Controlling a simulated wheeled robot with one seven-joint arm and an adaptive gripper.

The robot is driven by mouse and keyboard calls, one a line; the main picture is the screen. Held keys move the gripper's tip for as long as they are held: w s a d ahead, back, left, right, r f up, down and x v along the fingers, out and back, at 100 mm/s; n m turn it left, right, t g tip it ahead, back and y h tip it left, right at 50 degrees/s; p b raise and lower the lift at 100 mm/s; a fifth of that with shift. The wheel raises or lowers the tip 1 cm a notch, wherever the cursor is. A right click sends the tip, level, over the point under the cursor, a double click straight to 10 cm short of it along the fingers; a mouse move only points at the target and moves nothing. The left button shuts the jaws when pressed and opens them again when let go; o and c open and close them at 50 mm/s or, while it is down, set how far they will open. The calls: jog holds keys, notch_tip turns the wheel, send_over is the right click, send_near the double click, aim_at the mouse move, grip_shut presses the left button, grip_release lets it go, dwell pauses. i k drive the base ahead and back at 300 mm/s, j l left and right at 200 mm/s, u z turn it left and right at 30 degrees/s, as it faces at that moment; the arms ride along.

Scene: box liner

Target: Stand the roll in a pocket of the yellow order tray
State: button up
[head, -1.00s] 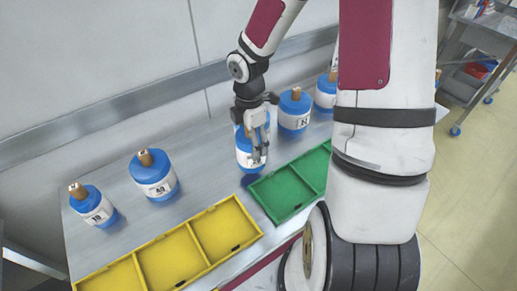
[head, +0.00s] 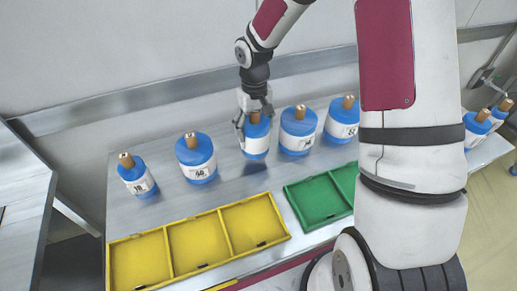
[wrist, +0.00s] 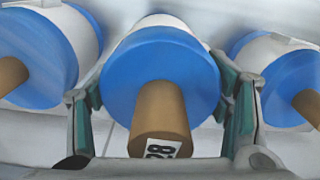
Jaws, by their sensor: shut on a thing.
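My gripper (head: 254,121) is shut on the roll (head: 257,146), a blue-ended roll with a white band and a brown core. The roll hangs upright above the metal table, with a dark shadow under it. In the wrist view the roll (wrist: 160,75) sits between the two fingers (wrist: 160,115), and its core end carries a number tag, apparently 28. The yellow order tray (head: 198,243) lies at the table's front, left of and nearer than the roll. Three of its pockets show, all empty.
Similar rolls stand at left (head: 138,178) and (head: 197,160), and at right (head: 298,131) and (head: 342,122). The right neighbour is close to the held roll. A green tray (head: 318,199) lies right of the yellow one. Bare table separates the rolls from the trays.

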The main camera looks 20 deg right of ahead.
aim_at(141, 263)
jog(key=k+j+u, duration=0.25)
jog(key=l+u, duration=0.1)
jog(key=u, duration=0.3)
jog(key=l+u, duration=0.1)
jog(key=u, duration=0.3)
jog(key=k, duration=0.05)
